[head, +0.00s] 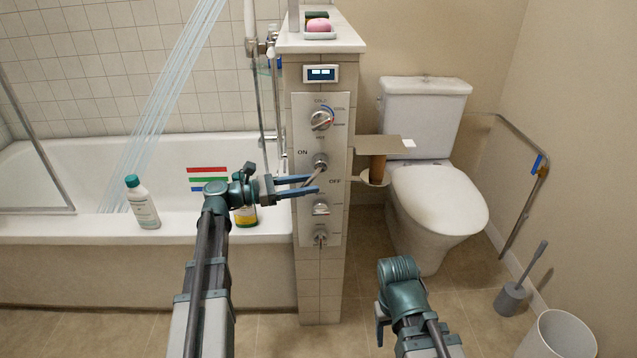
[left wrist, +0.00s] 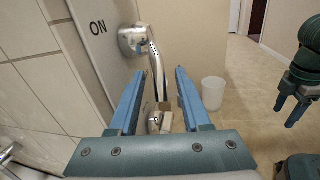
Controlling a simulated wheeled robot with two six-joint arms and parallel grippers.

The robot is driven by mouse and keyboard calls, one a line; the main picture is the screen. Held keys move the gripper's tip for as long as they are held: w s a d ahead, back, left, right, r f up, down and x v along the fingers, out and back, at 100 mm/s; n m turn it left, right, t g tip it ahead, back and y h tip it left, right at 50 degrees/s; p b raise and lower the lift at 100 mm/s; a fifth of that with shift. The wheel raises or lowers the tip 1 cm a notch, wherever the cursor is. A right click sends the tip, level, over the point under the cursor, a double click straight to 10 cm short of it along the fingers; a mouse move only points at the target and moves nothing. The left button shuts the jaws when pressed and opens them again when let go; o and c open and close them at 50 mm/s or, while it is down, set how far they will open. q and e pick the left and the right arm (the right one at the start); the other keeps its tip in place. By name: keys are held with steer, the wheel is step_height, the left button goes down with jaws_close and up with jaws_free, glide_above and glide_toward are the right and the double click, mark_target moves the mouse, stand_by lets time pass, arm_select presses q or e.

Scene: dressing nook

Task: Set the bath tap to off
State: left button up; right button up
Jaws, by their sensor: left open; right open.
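A pale control panel (head: 333,222) is on the tiled pillar. A chrome lever tap (head: 320,160) sits on it, with "ON" at its upper left and "OFF" at its lower right. My left gripper (head: 317,183) is open at this lever, its blue fingers partly hiding the handle. In the left wrist view the lever's chrome rod (left wrist: 157,62) shows in the gap between the open fingers (left wrist: 157,85); I cannot tell whether they touch it. Water streams (head: 165,110) fall at the left. My right gripper (head: 381,325) is open, low and away from the panel; it also shows in the left wrist view (left wrist: 290,103).
A temperature dial (head: 321,120) is above the lever; knobs (head: 320,208) and (head: 320,236) are below. The bathtub (head: 90,230) holds bottles on its rim, including a white one (head: 143,205). A paper holder shelf (head: 375,148) juts out right, before the toilet (head: 440,200).

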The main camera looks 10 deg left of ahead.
arm_select(q)
steer(key=shift+x, duration=1.75)
jaws_close()
